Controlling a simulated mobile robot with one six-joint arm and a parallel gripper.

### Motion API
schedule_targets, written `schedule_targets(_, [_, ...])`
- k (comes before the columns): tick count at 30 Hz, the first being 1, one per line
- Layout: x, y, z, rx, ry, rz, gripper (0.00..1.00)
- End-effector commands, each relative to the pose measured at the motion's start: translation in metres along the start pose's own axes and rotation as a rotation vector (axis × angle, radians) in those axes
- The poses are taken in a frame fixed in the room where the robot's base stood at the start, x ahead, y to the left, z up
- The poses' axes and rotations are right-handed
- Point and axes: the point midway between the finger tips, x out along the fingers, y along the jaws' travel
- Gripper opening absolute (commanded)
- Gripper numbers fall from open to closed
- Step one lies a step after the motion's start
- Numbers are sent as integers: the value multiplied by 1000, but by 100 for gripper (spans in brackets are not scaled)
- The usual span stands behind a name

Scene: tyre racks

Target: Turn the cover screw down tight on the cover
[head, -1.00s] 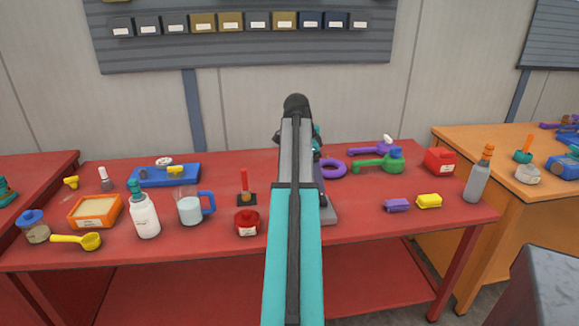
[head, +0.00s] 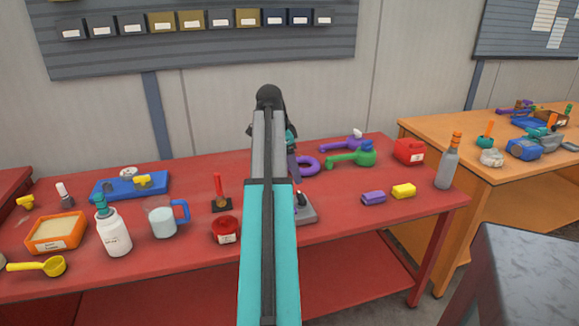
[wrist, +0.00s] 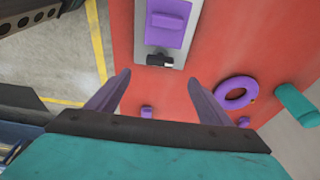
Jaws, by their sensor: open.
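In the wrist view, my gripper (wrist: 160,78) has its two purple fingers spread with nothing between them. Beyond the fingertips is a grey base (wrist: 178,52) with a purple plate-like part (wrist: 168,22), perhaps the cover, and a black piece (wrist: 160,60) beside it. I cannot tell whether the black piece is the cover screw. The head view shows the grey base (head: 307,214) partly behind my arm, with a dark upright knob (head: 301,198) on it. My fingers are hidden there. A yellow winged piece (head: 143,181) sits on a blue plate (head: 112,189) at the left.
A white bottle (head: 113,233), a jug (head: 163,222) and an orange tray (head: 57,247) stand left. A grey bottle (head: 449,163) stands at the right edge.

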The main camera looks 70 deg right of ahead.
Motion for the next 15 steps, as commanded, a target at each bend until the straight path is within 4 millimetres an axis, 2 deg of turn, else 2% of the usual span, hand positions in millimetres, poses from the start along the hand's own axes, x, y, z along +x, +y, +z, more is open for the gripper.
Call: schedule_targets(15, [61, 1, 1, -1, -1, 2, 73])
